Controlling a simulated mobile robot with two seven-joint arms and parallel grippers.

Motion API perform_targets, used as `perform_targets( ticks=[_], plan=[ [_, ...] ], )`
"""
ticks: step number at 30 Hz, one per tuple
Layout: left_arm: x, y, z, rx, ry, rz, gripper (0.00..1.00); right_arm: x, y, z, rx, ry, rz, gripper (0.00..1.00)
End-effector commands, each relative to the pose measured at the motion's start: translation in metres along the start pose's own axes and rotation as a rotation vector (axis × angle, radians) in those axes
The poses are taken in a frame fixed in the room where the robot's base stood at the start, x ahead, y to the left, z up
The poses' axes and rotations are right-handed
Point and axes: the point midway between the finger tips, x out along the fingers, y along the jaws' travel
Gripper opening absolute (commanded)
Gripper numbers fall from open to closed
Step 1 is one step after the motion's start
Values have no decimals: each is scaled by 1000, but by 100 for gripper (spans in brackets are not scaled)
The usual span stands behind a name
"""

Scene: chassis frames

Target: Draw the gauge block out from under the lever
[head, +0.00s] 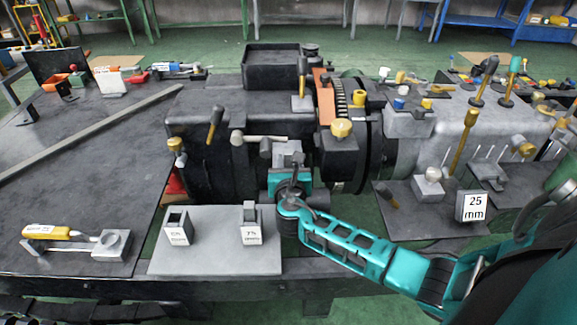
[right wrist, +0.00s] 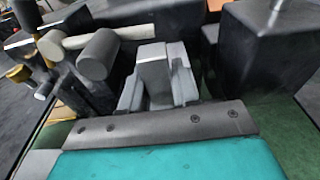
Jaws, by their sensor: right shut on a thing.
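My right gripper (head: 289,165) reaches in from the lower right, at the front of the dark machine. In the right wrist view it (right wrist: 158,88) is shut on a light grey block (right wrist: 153,70), which looks like the gauge block. The block stands between the two grey fingers. In the head view a grey top (head: 288,148) shows just beyond the gripper, and the lower part is hidden. A pale lever rod (head: 266,138) lies left of it. The rod also shows in the right wrist view (right wrist: 112,37). Whether the lever touches the block is unclear. My left gripper is not in view.
A grey plate (head: 215,262) in front bears two labelled holders, a left one (head: 178,226) and a right one (head: 251,225). A block marked 25 mm (head: 473,207) stands at right. A yellow-handled tool (head: 50,232) lies at left.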

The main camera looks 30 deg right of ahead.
Motion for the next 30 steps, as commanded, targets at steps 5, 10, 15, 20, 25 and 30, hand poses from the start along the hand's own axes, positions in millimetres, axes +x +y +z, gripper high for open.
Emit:
perform_targets(
  ticks=[5,10,15,20,25,30],
  plan=[
    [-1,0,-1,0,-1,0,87,-1,0,12,1,-2,0,1],
    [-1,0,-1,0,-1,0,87,-3,-1,22,2,-3,-2,1],
    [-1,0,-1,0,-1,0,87,-4,-1,30,0,-2,-1,1],
    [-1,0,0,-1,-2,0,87,-4,0,32,0,-2,0,1],
    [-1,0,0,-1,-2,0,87,-4,0,32,0,-2,0,1],
    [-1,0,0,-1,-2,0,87,-4,0,32,0,-2,0,1]
  ],
)
